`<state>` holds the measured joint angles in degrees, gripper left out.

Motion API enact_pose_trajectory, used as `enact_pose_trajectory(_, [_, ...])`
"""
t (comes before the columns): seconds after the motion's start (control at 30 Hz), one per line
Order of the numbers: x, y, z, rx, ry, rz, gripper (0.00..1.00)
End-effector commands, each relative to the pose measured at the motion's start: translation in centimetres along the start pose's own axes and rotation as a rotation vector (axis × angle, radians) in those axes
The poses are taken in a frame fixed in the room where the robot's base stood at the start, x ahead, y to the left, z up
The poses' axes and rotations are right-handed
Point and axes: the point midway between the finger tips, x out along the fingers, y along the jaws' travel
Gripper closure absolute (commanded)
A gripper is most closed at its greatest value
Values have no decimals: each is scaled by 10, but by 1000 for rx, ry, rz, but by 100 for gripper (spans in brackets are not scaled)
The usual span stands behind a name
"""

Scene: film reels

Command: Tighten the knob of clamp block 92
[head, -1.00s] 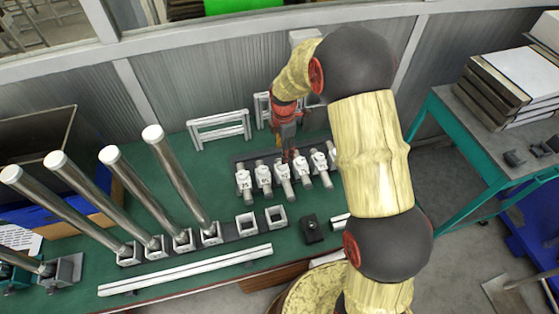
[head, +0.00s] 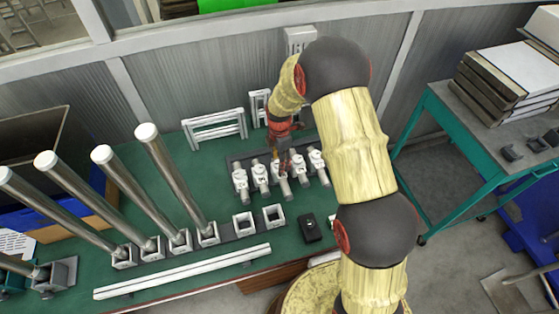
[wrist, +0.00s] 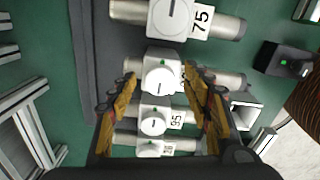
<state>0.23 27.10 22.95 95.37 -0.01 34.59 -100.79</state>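A row of white clamp blocks on short metal rods stands on the green bench, each with a round knob. In the wrist view, my gripper (wrist: 160,77) is open, its two yellow fingers on either side of one white block with a knob (wrist: 161,75). That block's label is hidden behind the right finger, so I cannot read its number. Its neighbours are a block labelled 75 (wrist: 171,16) and one that seems to read 95 (wrist: 154,122). Contact with the knob cannot be told. In the head view, my gripper (head: 283,158) is over the middle of the row.
Tall metal posts (head: 172,180) stand at the left. A white bar (head: 183,272) lies along the front edge. Square sockets (head: 274,216) and a black box with a green light (wrist: 286,60) sit near the blocks. A white frame (head: 215,127) stands behind.

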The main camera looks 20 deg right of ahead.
Motion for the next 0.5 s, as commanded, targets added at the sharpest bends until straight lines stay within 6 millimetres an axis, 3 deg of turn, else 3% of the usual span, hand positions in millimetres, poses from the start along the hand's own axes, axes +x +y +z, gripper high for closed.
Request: enact_pose_trajectory(0.5, [0,0,0,0,0,0,80])
